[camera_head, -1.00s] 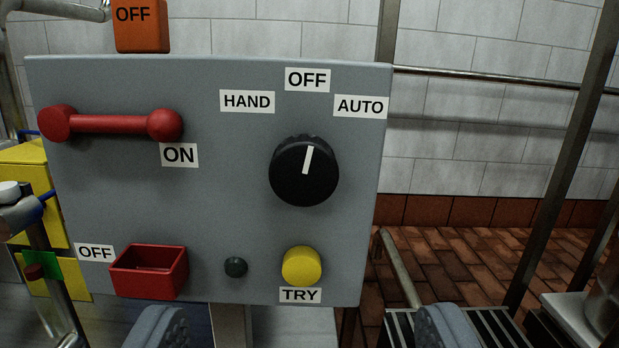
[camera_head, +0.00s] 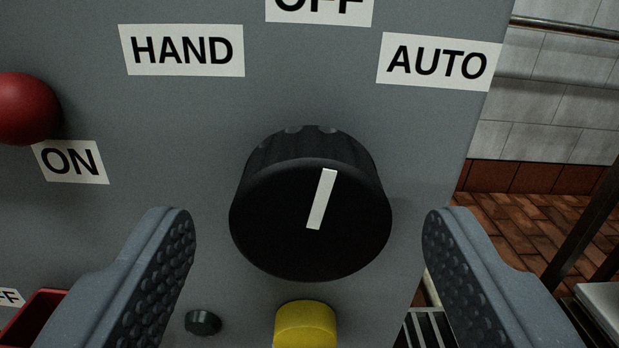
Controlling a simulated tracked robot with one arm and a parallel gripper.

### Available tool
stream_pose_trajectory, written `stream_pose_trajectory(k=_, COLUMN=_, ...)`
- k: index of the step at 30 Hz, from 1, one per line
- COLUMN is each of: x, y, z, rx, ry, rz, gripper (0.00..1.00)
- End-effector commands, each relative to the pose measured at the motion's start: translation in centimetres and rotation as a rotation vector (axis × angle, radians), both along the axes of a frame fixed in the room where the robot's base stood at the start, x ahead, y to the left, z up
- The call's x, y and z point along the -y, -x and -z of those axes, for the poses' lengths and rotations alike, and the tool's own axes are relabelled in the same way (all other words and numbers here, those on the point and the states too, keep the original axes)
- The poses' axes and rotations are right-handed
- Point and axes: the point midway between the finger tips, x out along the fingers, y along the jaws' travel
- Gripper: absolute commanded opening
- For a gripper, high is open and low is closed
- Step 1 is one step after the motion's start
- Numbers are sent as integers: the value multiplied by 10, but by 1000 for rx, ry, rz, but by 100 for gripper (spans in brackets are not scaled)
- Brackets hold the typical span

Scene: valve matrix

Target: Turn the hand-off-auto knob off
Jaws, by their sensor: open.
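The hand-off-auto knob (camera_head: 290,235) is a round black dial on the grey panel. Its white pointer mark (camera_head: 321,199) points up and leans slightly right, toward the OFF label (camera_head: 319,10), which is cut by the top edge. The HAND label (camera_head: 182,50) is at upper left and the AUTO label (camera_head: 438,62) at upper right. My gripper (camera_head: 309,228) is open, with one finger at the left and one at the right of the knob in the picture. I see gaps between the fingers and the knob; its depth relative to the fingertips is hard to tell.
A yellow button (camera_head: 305,325) and a small dark button (camera_head: 203,322) sit below the knob. A red lever end (camera_head: 22,108) with an ON label (camera_head: 70,162) is at left, and a red box (camera_head: 35,318) at lower left. Right of the panel are a tiled wall and brick floor.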

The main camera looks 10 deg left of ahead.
Motion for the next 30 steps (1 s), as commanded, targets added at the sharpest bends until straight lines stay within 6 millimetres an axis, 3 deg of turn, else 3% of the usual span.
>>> stream_pose_trajectory(k=6, x=-4, y=-11, z=0, rx=0, ry=1, rz=0, gripper=64)
stream_pose_trajectory(k=16, x=-4, y=-12, z=0, rx=-1, ry=0, rz=0, gripper=64)
stream_pose_trajectory(k=21, x=-3, y=-12, z=0, rx=-1, ry=0, rz=0, gripper=20)
stream_pose_trajectory(k=30, x=-3, y=-12, z=-2, rx=9, ry=45, rz=-2, gripper=20)
